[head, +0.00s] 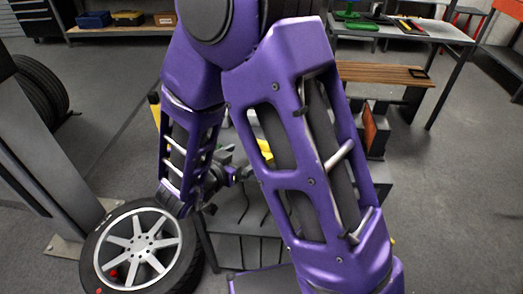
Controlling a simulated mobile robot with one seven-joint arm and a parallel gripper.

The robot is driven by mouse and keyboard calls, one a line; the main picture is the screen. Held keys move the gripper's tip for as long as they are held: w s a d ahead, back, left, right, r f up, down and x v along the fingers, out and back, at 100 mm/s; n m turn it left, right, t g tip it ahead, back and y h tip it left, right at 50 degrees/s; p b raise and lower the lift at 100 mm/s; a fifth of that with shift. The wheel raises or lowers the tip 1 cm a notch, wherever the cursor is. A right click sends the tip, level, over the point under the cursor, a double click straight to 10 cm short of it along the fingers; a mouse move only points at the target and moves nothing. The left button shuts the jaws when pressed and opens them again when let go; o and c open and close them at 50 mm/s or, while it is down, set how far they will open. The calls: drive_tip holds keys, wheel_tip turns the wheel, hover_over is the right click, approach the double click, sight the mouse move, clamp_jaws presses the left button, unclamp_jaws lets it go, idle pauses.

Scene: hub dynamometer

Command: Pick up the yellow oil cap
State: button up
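I cannot make out the yellow oil cap for certain. My forearm reaches down toward the middle left, beside a wheel. Dark parts crowd around its lower end, and my gripper's fingers cannot be picked out among them. Whether it is open or holds anything does not show.
A wheel with a silver rim (143,247) is at the lower left, next to a grey post (45,150). A wooden-topped surface (385,73) and a grey workbench with tools (400,29) stand at right. A low shelf (120,31) is at back left. Open floor lies at far right.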

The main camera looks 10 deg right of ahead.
drive_tip(key=x, duration=0.6)
drive_tip(key=shift+w+f+b, duration=0.1)
drive_tip(key=shift+b, duration=0.25)
drive_tip(key=x, duration=0.3)
drive_tip(key=b+x, duration=0.1)
drive_tip(key=x, duration=0.1)
drive_tip(key=shift+f, duration=0.3)
drive_tip(key=c, duration=1.3)
